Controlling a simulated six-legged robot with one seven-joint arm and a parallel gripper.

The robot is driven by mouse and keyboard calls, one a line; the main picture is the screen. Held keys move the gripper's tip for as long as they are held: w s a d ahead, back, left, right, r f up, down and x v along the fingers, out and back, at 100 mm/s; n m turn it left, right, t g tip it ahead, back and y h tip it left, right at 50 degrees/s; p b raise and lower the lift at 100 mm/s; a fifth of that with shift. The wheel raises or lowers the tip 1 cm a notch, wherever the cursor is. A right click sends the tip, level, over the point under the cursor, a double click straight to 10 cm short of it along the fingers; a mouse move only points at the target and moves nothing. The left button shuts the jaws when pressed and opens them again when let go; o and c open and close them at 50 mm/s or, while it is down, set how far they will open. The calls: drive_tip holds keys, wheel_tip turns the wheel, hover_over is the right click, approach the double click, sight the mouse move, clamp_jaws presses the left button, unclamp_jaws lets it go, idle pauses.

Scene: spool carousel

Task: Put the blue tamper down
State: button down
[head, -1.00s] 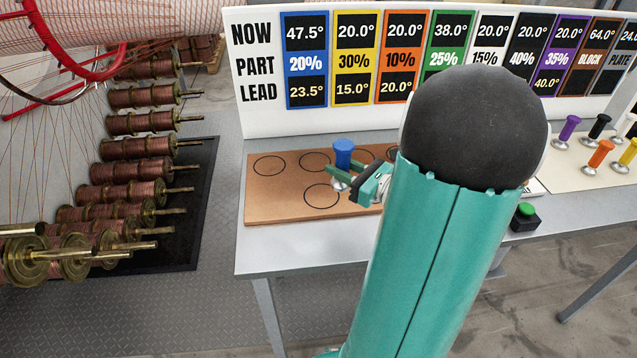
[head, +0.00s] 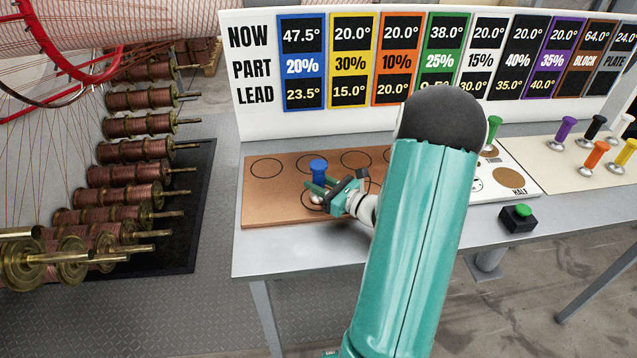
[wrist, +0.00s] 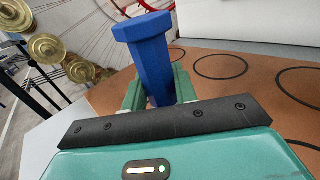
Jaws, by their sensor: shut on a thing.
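The blue tamper (head: 319,172) is upright in my gripper (head: 318,193), over the brown board (head: 262,206) with black circle outlines. In the wrist view the tamper's blue handle (wrist: 150,55) stands between the two green fingers, which are shut on it. In the head view the tamper is near the front circle of the board, with its silver foot low. I cannot tell whether the foot touches the board. My gripper hides part of that circle.
A sign panel (head: 240,110) stands behind the board. To the right are a green tamper (head: 494,128), a black box with a green button (head: 518,217) and several other coloured tampers. Copper spools (head: 140,126) stand left of the table. The board's back circles look empty.

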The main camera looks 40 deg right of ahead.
drive_tip(key=shift+f, duration=0.1)
drive_tip(key=c, duration=1.1)
unclamp_jaws()
